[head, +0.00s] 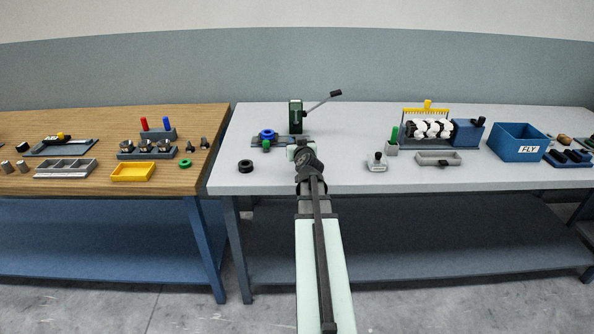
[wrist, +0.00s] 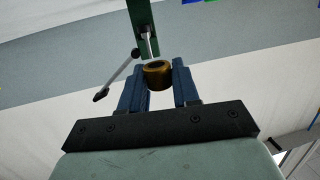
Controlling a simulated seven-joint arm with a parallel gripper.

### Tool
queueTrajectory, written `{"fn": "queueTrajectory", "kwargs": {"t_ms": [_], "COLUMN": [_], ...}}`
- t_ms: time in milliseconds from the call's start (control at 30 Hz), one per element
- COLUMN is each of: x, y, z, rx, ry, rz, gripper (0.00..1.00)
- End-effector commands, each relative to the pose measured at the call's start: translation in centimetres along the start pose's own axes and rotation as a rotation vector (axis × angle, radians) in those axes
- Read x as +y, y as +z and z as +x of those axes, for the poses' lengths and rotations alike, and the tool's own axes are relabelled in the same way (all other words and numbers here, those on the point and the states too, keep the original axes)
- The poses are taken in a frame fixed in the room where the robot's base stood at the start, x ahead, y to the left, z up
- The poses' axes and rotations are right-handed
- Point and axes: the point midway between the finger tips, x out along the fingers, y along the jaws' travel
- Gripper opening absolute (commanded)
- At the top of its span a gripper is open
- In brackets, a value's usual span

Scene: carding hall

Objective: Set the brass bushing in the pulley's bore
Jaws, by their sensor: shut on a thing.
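My gripper (wrist: 160,82) is shut on the brass bushing (wrist: 158,73), a short ring with a dark bore, held between two blue fingers in the wrist view. In the head view my gripper (head: 303,150) is over the light grey bench, in front of the green arbor press (head: 295,115); my own arm hides the bushing there. A blue round part (head: 267,133), which looks like the pulley, sits on the dark plate left of the press. Its bore is too small to make out. In the wrist view the press (wrist: 140,14) stands beyond the bushing.
The press lever (head: 325,98) sticks out to the right. A black ring (head: 246,166) lies at the left front of the bench (head: 330,180). A small grey block with a knob (head: 377,164), a grey tray (head: 438,160) and a blue FLY bin (head: 520,142) stand to the right.

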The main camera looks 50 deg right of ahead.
Motion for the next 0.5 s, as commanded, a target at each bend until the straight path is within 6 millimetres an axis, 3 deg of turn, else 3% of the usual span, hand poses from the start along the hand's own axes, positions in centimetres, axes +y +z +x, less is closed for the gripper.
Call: {"fn": "queueTrajectory", "kwargs": {"t_ms": [500], "x": [0.05], "y": [-0.18], "z": [-0.01], "rx": [0.0], "ry": [-0.028], "rz": [-0.005], "gripper": [0.0]}}
